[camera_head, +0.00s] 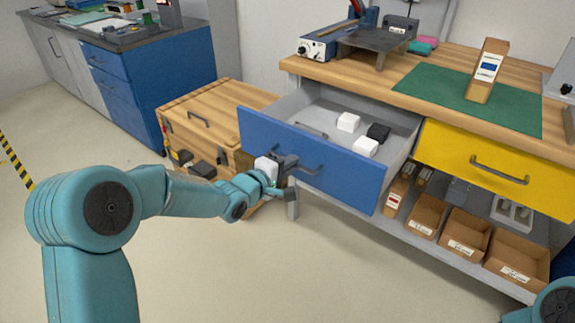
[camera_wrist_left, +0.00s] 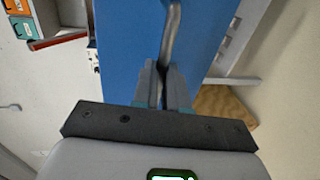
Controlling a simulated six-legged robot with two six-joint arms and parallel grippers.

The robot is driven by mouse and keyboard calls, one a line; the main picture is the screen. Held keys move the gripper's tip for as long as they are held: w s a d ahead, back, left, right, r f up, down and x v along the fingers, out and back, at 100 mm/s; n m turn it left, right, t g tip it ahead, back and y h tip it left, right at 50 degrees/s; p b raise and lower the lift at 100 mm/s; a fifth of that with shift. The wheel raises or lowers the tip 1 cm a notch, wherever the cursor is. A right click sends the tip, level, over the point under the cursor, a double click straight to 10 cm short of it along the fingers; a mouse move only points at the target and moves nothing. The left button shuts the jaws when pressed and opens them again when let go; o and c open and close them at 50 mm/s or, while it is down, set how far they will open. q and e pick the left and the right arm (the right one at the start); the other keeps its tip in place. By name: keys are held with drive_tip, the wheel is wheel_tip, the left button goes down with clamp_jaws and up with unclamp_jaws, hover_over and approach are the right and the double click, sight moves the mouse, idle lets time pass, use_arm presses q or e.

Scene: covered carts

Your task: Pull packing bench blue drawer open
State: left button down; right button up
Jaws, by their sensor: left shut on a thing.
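The packing bench's blue drawer (camera_head: 320,158) stands pulled out from under the wooden bench top, with its grey inside showing. White boxes and a black box lie in it. My left gripper (camera_head: 285,163) is at the left part of the drawer front, shut on the drawer handle (camera_head: 304,168). In the left wrist view the fingers (camera_wrist_left: 164,80) close on the grey handle bar (camera_wrist_left: 171,35) in front of the blue drawer front (camera_wrist_left: 130,40). My right gripper is not in view; only a piece of my right arm shows at the lower right.
A closed yellow drawer (camera_head: 500,168) is right of the blue one. The bench top (camera_head: 450,60) carries a green mat (camera_head: 420,85) and a brown carton (camera_head: 487,70). Cardboard bins (camera_head: 466,232) stand on the lower shelf. A wooden crate (camera_head: 190,115) stands left; the floor in front is clear.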

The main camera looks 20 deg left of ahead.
use_arm(q)
drive_tip(key=shift+w, duration=0.1)
drive_tip(key=c, duration=1.2)
unclamp_jaws()
drive_tip(key=shift+d, duration=0.1)
drive_tip(key=p+v, duration=0.2)
drive_tip(key=v, duration=1.4)
